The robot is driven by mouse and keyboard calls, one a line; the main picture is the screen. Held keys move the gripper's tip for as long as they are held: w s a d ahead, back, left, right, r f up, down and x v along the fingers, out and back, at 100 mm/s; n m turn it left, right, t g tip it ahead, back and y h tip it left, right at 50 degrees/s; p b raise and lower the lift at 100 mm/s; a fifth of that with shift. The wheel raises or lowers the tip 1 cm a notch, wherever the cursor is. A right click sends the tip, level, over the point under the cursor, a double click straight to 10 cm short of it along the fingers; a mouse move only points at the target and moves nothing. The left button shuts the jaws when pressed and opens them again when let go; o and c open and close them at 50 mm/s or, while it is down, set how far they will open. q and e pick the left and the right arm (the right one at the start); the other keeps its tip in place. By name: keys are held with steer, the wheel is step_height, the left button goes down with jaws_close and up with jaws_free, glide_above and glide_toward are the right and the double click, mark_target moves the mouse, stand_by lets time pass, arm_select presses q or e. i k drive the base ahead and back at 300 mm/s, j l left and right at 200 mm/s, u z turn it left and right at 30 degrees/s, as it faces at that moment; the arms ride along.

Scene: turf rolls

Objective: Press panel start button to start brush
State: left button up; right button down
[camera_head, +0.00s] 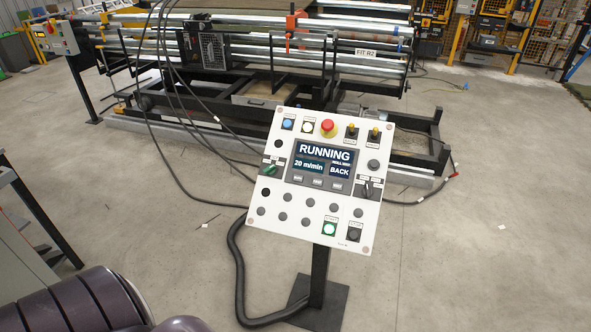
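A white control panel (280,215) stands tilted on a black post in the middle of the head view. Its screen (325,164) reads "RUNNING", "20 m/min" and "BACK". A green-ringed button with a pale, lit-looking centre (329,229) sits at the lower right, under a small label that seems to read START. A black button (354,233) is to its right. A red emergency knob (328,127) is at the top, with a blue button (288,124) and a pale button (308,126) to its left. Neither gripper shows in the head view.
A long machine with metal rollers (370,70) and a black frame stands behind the panel. Black cables run from it to the floor and panel. The post has a square base plate (318,305). A smaller panel (54,38) stands far left. Concrete floor is open at right.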

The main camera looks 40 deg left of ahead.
mark_target(329, 229)
steer(key=u, duration=1.05)
